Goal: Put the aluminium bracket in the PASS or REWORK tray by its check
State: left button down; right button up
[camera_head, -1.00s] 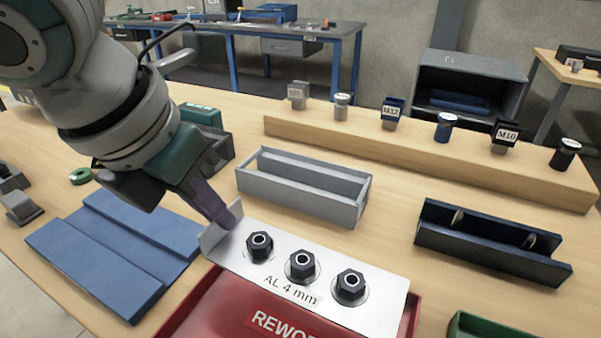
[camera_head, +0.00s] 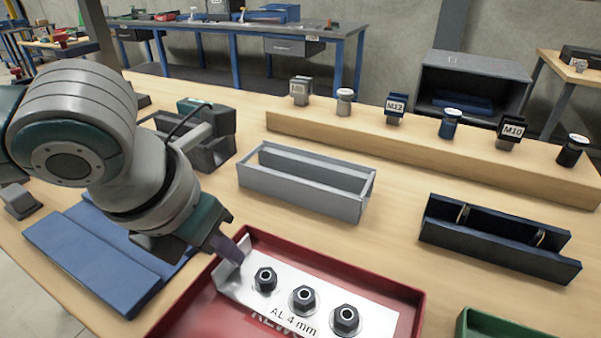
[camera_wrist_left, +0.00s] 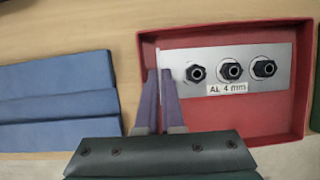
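The aluminium bracket (camera_head: 285,318) is a pale plate marked "AL 4 mm" with three dark hex nuts and an upturned flange at its left end. My left gripper (camera_head: 235,252) is shut on that flange; the left wrist view shows its two fingers (camera_wrist_left: 160,95) either side of it. The bracket (camera_wrist_left: 213,60) lies within the rim of the red REWORK tray (camera_head: 340,267), whose label is partly covered. I cannot tell whether the bracket rests on the tray floor (camera_wrist_left: 250,118). A green tray (camera_head: 495,326) shows at the bottom right, its label out of view. My right gripper is out of view.
A blue stepped block (camera_head: 85,258) lies left of the red tray. A grey open trough (camera_head: 300,190) and a dark slotted holder (camera_head: 495,243) stand behind. A wooden rail (camera_head: 430,155) with several gauges runs along the back. Bare table lies between trough and holder.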

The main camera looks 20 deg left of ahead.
pick_arm(q)
jog(key=shift+f, duration=0.35)
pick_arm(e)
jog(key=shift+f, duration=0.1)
pick_arm(q)
jog(key=c, duration=1.1)
grip_release()
jog(key=shift+o, duration=0.2)
